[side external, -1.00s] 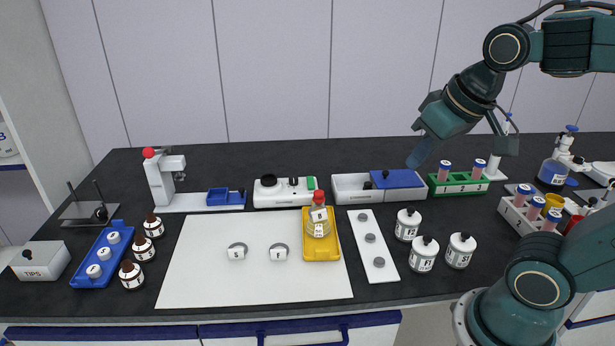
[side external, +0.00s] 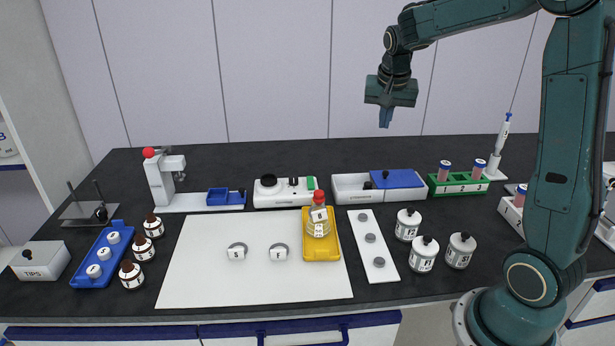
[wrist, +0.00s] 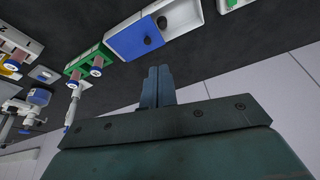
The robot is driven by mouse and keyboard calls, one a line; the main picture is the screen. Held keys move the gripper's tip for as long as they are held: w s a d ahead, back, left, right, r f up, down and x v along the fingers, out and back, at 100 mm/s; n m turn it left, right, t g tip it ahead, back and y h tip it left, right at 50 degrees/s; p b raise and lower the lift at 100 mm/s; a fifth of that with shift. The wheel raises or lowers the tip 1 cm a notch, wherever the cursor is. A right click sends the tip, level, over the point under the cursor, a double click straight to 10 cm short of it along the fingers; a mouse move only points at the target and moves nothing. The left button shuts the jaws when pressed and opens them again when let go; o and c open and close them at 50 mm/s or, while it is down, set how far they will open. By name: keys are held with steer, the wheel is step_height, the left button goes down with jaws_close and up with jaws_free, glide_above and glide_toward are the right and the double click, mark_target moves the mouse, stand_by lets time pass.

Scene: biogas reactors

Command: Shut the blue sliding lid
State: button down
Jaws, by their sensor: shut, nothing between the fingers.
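The blue sliding lid (side external: 400,179) covers the right part of a white box (side external: 349,192), and the left part of the box is open. In the wrist view the lid (wrist: 128,40) has a dark knob, and a dark round thing (wrist: 161,22) shows by the open part of the box. My gripper (side external: 385,123) points down, high above the bench and above the box in the picture, touching nothing. Its fingers (wrist: 158,72) are together and empty.
A green rack (side external: 458,185) with tubes stands just right of the box. A white device (side external: 284,194) stands to its left. The air around my gripper is clear.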

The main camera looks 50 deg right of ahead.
steer(key=w+d+f+m+g, duration=0.1)
steer(key=w+d+f+m, duration=0.1)
steer(key=d+f+m, duration=0.2)
steer(key=d+f, duration=0.3)
steer(key=d, duration=0.4)
steer(key=shift+w+g+h, duration=0.15)
steer(key=shift+g+h, duration=0.15)
steer(key=shift+f, duration=0.15)
glide_above(397, 174)
steer(key=w, duration=0.3)
steer(key=f, duration=0.8)
steer(key=shift+s+d+f, duration=0.15)
steer(key=shift+d+f, duration=0.1)
steer(key=shift+d, duration=0.1)
steer(key=shift+a+f, duration=0.4)
steer(key=shift+a, duration=0.1)
steer(key=shift+s+a+f, duration=0.15)
steer(key=shift+a, duration=0.55)
steer(key=shift+s+a+f, duration=0.1)
steer(key=shift+s+a, duration=0.05)
steer(key=shift+a, duration=0.5)
